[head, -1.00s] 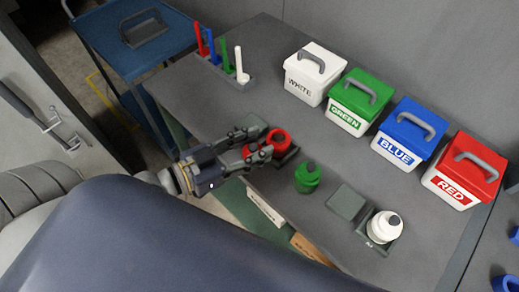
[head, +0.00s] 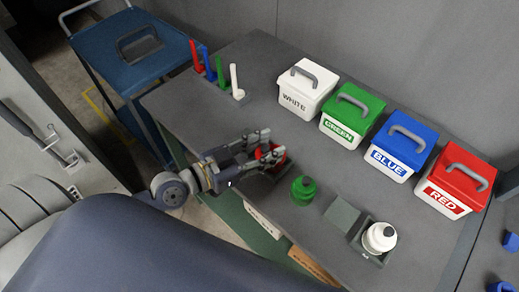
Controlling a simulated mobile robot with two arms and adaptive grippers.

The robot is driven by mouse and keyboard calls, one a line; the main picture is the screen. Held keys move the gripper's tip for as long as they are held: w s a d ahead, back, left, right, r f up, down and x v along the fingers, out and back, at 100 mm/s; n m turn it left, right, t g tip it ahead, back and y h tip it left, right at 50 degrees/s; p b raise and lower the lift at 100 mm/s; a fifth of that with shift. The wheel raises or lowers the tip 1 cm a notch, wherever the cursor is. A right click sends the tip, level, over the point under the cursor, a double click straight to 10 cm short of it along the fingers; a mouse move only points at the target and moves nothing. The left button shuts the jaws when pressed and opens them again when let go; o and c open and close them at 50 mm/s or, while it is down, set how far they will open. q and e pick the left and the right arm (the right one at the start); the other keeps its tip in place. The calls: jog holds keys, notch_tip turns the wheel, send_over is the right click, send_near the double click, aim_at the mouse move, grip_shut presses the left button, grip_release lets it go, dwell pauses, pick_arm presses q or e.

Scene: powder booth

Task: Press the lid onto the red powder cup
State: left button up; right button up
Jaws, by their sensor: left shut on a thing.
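My left gripper (head: 270,148) reaches in from the left over the near edge of the bench. Its fingers are shut on a red item (head: 268,154), which shows only in part between them. The fingers hide most of it, so I cannot tell the red cup from its lid there. A dark holder (head: 283,168) shows just below and beside the fingers. My right gripper is not in view.
A green lidded cup (head: 303,190) stands to the right of the gripper, and a white lidded cup (head: 379,237) stands in a holder further right. White (head: 306,88), green, blue and red tubs line the back. Coloured scoops (head: 235,82) stand in a rack.

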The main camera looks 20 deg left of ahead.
aim_at(271, 147)
pick_arm(q)
jog(key=shift+w+d+f+p, duration=0.1)
jog(key=shift+w+d+p, duration=0.15)
jog(key=shift+w, duration=0.5)
jog(key=shift+w+d+p, duration=0.1)
jog(key=shift+w+d, duration=0.2)
jog(key=shift+w, duration=0.4)
jog(key=shift+w+f, duration=0.15)
jog(key=shift+f, duration=0.15)
jog(key=shift+f+b, duration=0.6)
jog(key=shift+b, duration=0.2)
jog(key=shift+f, duration=0.2)
jog(key=o, duration=0.8)
jog(key=shift+o, duration=0.2)
jog(key=shift+r, duration=0.1)
